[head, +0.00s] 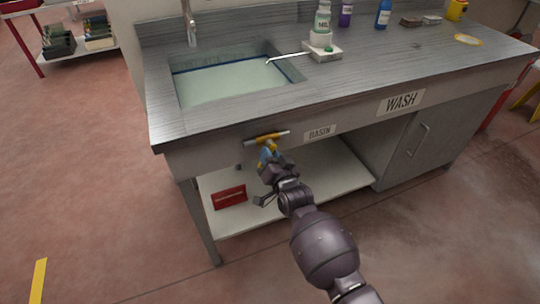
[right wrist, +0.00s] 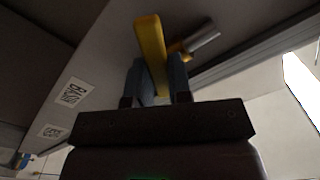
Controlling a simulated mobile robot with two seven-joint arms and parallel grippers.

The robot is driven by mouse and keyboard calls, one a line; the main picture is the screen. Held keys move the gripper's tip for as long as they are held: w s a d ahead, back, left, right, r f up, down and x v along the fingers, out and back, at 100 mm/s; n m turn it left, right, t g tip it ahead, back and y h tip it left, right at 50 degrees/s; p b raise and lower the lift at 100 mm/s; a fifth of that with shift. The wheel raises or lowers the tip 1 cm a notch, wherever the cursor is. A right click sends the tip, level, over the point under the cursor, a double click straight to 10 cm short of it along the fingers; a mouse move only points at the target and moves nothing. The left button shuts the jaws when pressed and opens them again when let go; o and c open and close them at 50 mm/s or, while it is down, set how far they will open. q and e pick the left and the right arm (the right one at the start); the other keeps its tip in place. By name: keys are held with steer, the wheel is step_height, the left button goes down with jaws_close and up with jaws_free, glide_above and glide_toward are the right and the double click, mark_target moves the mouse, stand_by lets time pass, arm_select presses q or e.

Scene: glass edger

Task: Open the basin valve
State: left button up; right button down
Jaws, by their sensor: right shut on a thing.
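The basin valve has a yellow handle (head: 262,138) on the front of the wash bench, just left of the BASIN label (head: 320,132). My left gripper is not in view.
The sink basin (head: 235,85) above holds pale water. A small white device (head: 322,50) with a bottle stands right of it. Several bottles stand along the back. A lower shelf (head: 300,190) under the bench bears a red box (head: 229,197). A cabinet (head: 415,145) closes the right side.

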steer(key=c, duration=1)
jaws_free()
steer(key=shift+c, duration=0.2)
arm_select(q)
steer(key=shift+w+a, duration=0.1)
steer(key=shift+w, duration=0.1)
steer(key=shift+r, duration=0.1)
arm_select(e)
steer(key=shift+s+d, duration=0.1)
arm_select(q)
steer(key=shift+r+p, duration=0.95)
steer(key=shift+p, duration=0.1)
arm_select(e)
steer(key=v, duration=1)
steer(key=shift+s, duration=0.3)
